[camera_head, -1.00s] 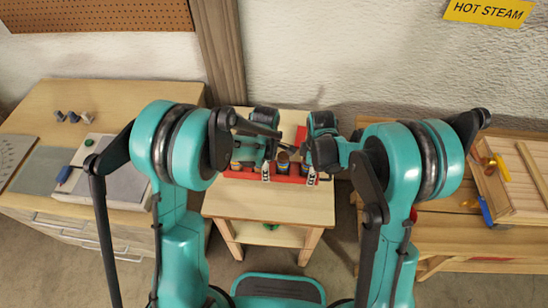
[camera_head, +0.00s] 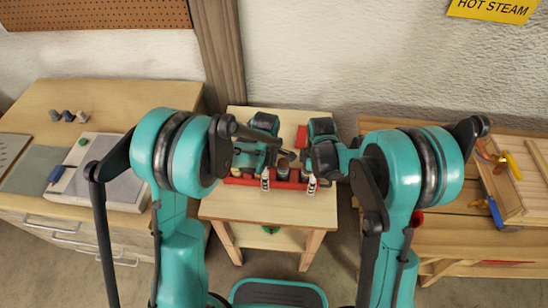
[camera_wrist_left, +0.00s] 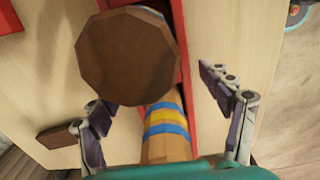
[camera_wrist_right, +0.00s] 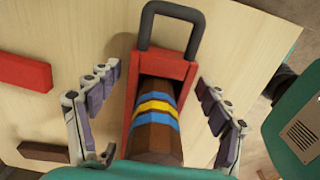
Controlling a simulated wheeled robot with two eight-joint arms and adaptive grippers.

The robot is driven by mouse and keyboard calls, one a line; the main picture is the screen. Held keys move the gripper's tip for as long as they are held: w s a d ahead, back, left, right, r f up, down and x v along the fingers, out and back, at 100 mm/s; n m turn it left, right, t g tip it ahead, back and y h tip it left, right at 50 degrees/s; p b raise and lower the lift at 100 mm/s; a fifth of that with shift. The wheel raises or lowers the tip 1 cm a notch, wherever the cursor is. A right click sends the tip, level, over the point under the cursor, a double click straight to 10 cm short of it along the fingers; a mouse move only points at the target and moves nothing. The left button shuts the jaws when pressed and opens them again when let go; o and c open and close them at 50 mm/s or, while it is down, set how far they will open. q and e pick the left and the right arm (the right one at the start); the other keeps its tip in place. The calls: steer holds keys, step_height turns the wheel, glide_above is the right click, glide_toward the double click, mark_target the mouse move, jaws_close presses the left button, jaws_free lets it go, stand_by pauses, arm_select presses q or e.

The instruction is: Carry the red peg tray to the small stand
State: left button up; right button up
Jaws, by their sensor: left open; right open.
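The red peg tray (camera_head: 290,186) lies across the small wooden stand (camera_head: 270,205) in the middle of the head view, partly hidden by my grippers. Upright pegs stand in it. The left wrist view shows a broad brown peg top (camera_wrist_left: 127,57) and a peg with blue and yellow bands (camera_wrist_left: 165,125). The right wrist view shows the tray's end (camera_wrist_right: 160,64) with its dark loop handle (camera_wrist_right: 172,12) and a banded brown peg (camera_wrist_right: 154,125). My left gripper (camera_wrist_left: 155,95) is open, fingers apart on either side of the tray. My right gripper (camera_wrist_right: 157,76) is open likewise.
A red block (camera_head: 301,137) lies behind the tray on the stand. A drawer desk (camera_head: 110,95) is at the left, with a grey board and small pegs. A workbench (camera_head: 440,235) with a wooden tray and tools is at the right. The stand's front is clear.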

steer(key=shift+r, duration=0.2)
arm_select(q)
step_height(320, 180, up, 12)
arm_select(e)
step_height(320, 180, up, 12)
steer(key=shift+f, duration=0.2)
stand_by(0.4)
stand_by(0.3)
